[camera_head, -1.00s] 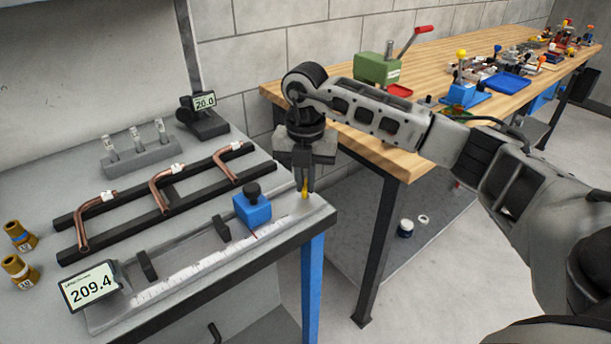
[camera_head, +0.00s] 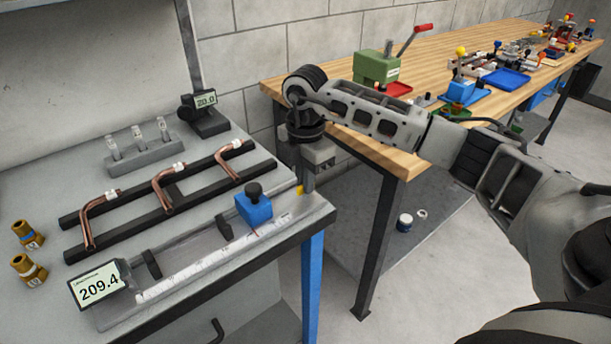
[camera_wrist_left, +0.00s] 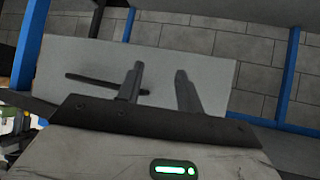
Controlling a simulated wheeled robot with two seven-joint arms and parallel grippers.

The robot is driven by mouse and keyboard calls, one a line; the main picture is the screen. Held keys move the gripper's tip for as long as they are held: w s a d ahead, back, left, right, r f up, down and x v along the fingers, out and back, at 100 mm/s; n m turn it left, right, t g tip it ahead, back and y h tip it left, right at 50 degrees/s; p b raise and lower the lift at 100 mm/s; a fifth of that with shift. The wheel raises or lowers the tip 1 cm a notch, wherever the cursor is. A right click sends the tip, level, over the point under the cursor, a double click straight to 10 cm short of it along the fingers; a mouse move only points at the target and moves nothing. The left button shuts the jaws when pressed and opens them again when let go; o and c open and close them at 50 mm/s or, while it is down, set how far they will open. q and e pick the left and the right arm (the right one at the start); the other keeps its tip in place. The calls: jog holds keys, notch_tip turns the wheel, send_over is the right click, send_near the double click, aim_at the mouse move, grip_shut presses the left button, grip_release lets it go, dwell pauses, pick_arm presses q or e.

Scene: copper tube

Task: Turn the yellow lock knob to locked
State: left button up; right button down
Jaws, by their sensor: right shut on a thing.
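The yellow lock knob (camera_head: 299,190) is at the right end of the measuring fixture, near the grey bench's right corner. Only a small part of it shows, as my right gripper (camera_head: 307,187) covers the rest. That gripper points down and is shut on the knob. The fixture has a white ruler strip (camera_head: 215,265), a blue slider block (camera_head: 254,208) with a black knob on top, and a display (camera_head: 97,287) reading 209.4. My left gripper (camera_wrist_left: 156,82) shows in the left wrist view, its two fingers apart with nothing between them.
Bent copper tubes (camera_head: 165,190) lie across a black rack (camera_head: 130,222) left of the fixture. Brass fittings (camera_head: 27,268) stand at the far left. A grey block with small cylinders (camera_head: 140,155) is behind the rack. A wooden workbench (camera_head: 435,60) stands to the right.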

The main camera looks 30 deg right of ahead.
pick_arm(q)
jog(key=shift+s, duration=0.15)
pick_arm(e)
jog(key=shift+r, duration=0.15)
jog(key=c, duration=1.5)
grip_release()
jog(key=shift+r, duration=0.4)
pick_arm(q)
jog(key=shift+f, duration=0.1)
pick_arm(e)
notch_tip(320, 180, up, 15)
